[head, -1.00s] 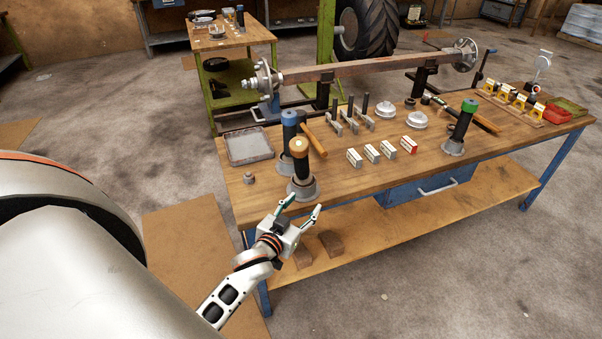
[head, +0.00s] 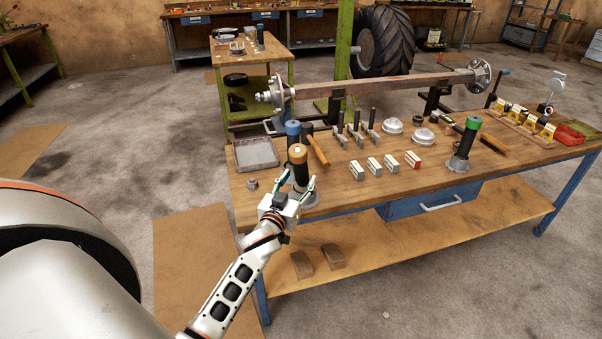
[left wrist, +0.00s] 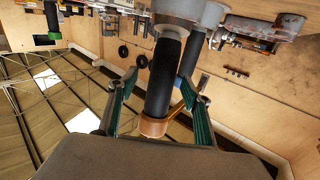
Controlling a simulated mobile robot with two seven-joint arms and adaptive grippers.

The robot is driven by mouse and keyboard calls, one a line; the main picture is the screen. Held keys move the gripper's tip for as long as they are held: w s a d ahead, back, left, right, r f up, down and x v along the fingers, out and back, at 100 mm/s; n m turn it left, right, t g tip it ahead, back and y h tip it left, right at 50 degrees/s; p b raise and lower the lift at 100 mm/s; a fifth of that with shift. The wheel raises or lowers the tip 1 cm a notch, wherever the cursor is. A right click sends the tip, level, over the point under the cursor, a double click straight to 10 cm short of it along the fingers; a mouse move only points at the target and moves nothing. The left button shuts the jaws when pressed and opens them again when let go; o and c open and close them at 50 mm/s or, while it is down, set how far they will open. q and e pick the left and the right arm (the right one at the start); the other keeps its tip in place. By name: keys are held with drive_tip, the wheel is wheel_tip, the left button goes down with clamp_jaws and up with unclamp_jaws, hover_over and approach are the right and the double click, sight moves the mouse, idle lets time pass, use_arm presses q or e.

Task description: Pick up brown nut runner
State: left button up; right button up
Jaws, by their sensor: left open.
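The brown nut runner (head: 298,163) stands upright at the near left of the workbench, with a brown top, a black body and a grey base. My left gripper (head: 297,188) is open at its near side, with its fingers around the lower body in the head view. In the left wrist view the nut runner's black body (left wrist: 165,80) lies between the two green-padded fingers (left wrist: 158,105), with a gap on each side. A blue-topped nut runner (head: 292,130) stands just behind it, and a green-topped one (head: 464,145) stands farther right. My right gripper is not in view.
The workbench (head: 340,195) also holds a grey tray (head: 257,153), a hammer (head: 318,150) close to the right of the brown nut runner, several small boxes (head: 374,167) and two silver hubs (head: 424,135).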

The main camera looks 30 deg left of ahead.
sight(298, 176)
use_arm(q)
drive_tip(key=x, duration=0.4)
drive_tip(key=shift+w+a+f, duration=0.15)
drive_tip(key=shift+w+a, duration=0.1)
drive_tip(key=shift+a, duration=0.1)
clamp_jaws()
drive_tip(key=shift+r, duration=0.25)
